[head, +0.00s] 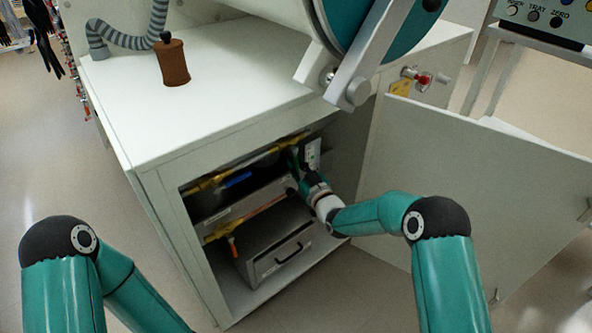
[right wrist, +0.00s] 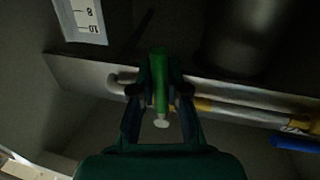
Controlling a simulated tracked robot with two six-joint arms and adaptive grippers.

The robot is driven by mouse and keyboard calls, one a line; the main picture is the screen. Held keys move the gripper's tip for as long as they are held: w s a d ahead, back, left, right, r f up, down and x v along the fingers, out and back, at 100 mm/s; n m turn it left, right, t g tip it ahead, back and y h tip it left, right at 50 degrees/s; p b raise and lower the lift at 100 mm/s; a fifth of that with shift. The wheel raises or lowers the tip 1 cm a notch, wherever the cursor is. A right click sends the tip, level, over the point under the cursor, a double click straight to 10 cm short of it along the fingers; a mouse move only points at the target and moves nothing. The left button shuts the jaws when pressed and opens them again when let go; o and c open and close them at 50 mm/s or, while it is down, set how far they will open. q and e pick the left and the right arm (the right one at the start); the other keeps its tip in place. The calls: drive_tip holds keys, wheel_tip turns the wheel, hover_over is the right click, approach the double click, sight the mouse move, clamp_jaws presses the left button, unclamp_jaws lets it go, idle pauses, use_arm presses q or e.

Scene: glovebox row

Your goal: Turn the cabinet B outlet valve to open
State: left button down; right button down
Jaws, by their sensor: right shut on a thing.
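My right gripper (head: 300,172) reaches into the open cabinet (head: 160,170), to the right end of the upper yellow pipe (head: 262,155). In the right wrist view my right gripper (right wrist: 160,92) is shut on a green lever (right wrist: 159,66), which stands upright between the two fingers. The lever lies beside a pale pipe with a yellow part (right wrist: 205,103). The right wrist view is dark, and the lever's valve body is mostly hidden. I cannot read which cabinet this is. My left gripper is out of view.
The cabinet door (head: 470,180) stands open on the right. A blue handle (head: 238,180) and an orange handle (head: 233,246) are on the pipes. A white scale (head: 313,152) is beside my right gripper.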

drive_tip(key=shift+w+d+r+n+t+y+b, duration=0.15)
drive_tip(key=shift+w+d+r+n+y+b, duration=0.2)
drive_tip(key=shift+n+b, duration=0.95)
drive_tip(key=shift+w+d+n+t+y+b, duration=0.15)
drive_tip(key=shift+d+n+b, duration=0.45)
drive_tip(key=shift+b, duration=1.15)
drive_tip(key=shift+w+d+r+n+t+y+b, duration=0.1)
drive_tip(key=shift+w+d+r+n+b, duration=0.15)
drive_tip(key=shift+n+b, duration=1.15)
drive_tip(key=shift+w, duration=0.1)
drive_tip(key=c, duration=1.2)
unclamp_jaws()
drive_tip(key=shift+a, duration=0.1)
drive_tip(key=shift+o, duration=0.2)
drive_tip(key=v, duration=1.2)
drive_tip(key=shift+f, duration=0.1)
